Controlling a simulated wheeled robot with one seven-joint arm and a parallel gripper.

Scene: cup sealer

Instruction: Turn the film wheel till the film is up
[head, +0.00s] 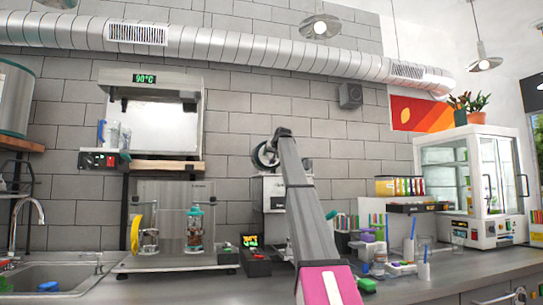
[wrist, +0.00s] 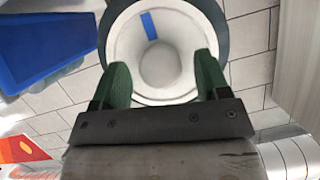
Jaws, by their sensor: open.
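The film wheel (head: 264,156) is a round white and dark wheel on top of the cup sealer (head: 273,192), partly hidden behind my arm in the head view. In the wrist view the film wheel (wrist: 190,50) fills the top middle, with a white dished face, a round hub, a dark rim and a blue mark (wrist: 149,25) at its upper left. My gripper (wrist: 162,62) is open, its two green fingers in front of the wheel's face on either side of the hub. I cannot tell whether they touch it. No film edge is clear to me.
A blue object (wrist: 45,50) lies left of the wheel in the wrist view. In the head view, a clear-fronted machine (head: 172,215) stands left of the sealer, with a small black box (head: 256,262) between. Cups and boxes crowd the counter to the right.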

